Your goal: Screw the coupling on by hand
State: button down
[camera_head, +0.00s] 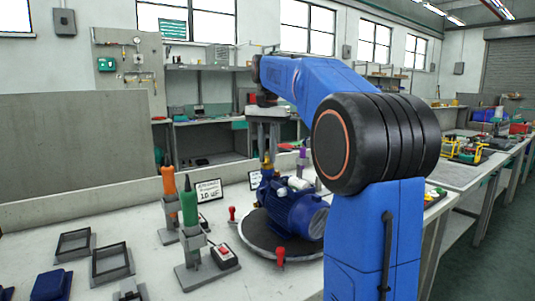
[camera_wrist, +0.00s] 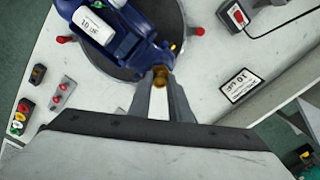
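The blue pump (camera_head: 290,208) stands on a round dark turntable (camera_head: 262,238) on the bench. It also shows at the top of the wrist view (camera_wrist: 118,35), with a white labelled box on it. My gripper (camera_head: 266,150) points down at the pump's far side, partly behind my arm. In the wrist view my gripper (camera_wrist: 159,76) has its two grey fingertips on either side of a small brass coupling (camera_wrist: 159,81), apparently gripping it. A brass bit (camera_wrist: 174,47) shows at the pump's edge just beyond the fingertips. I cannot tell whether the coupling touches it.
Red-knobbed pins (camera_head: 280,255) stand around the turntable. A label card (camera_wrist: 240,85) stands on the bench near my gripper.

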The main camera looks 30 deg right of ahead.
jog(key=shift+m, duration=1.7)
jog(key=shift+m, duration=1.7)
jog(key=shift+m, duration=1.8)
jog(key=shift+m, duration=1.7)
